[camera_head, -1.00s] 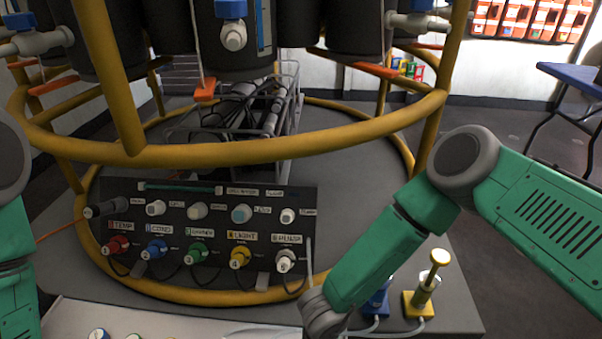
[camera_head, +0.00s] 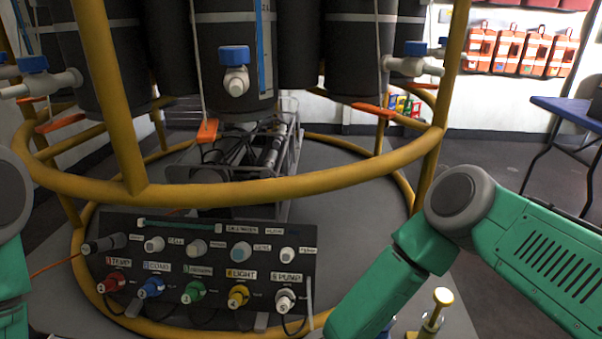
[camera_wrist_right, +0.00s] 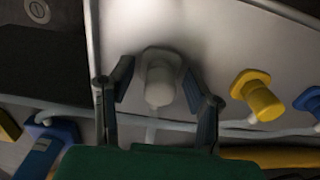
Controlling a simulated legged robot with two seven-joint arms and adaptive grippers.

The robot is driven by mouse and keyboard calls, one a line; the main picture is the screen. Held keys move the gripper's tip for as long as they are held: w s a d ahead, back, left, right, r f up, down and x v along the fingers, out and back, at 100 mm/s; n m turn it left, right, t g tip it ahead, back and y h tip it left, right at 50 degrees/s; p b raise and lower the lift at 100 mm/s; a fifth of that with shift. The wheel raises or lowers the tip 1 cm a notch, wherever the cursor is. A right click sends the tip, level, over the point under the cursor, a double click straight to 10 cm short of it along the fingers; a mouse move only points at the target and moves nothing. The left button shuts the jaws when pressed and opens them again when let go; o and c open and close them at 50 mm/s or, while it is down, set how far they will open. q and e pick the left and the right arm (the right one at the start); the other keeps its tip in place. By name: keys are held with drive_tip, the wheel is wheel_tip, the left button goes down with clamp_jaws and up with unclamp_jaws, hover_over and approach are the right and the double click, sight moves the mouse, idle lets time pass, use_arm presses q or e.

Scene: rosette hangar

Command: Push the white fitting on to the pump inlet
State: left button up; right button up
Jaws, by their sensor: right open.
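The white fitting (camera_wrist_right: 160,84) shows in the right wrist view, on a pale surface between the fingers of my right gripper (camera_wrist_right: 157,72). The fingers are open, one on each side, with visible gaps to it. In the head view, the dark panel (camera_head: 205,230) carries a white connector (camera_head: 285,300) beside the PUMP label. Which part is the pump inlet itself I cannot tell. My right gripper is below the head view's edge; only its green arm shows there. My left gripper is out of view; part of its arm shows at the left edge.
A yellow fitting (camera_wrist_right: 258,96) and a blue fitting (camera_wrist_right: 310,101) are right of the white one. A pale hose passes nearby. A yellow ring frame (camera_head: 250,182) with dark cylinders stands above the panel.

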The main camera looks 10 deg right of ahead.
idle(0.3)
clamp_jaws()
drive_tip(key=shift+r+p, duration=0.1)
drive_tip(key=shift+p, duration=0.2)
drive_tip(key=shift+r+p, duration=2.6)
drive_tip(key=shift+r, duration=0.35)
drive_tip(key=shift+w, duration=0.1)
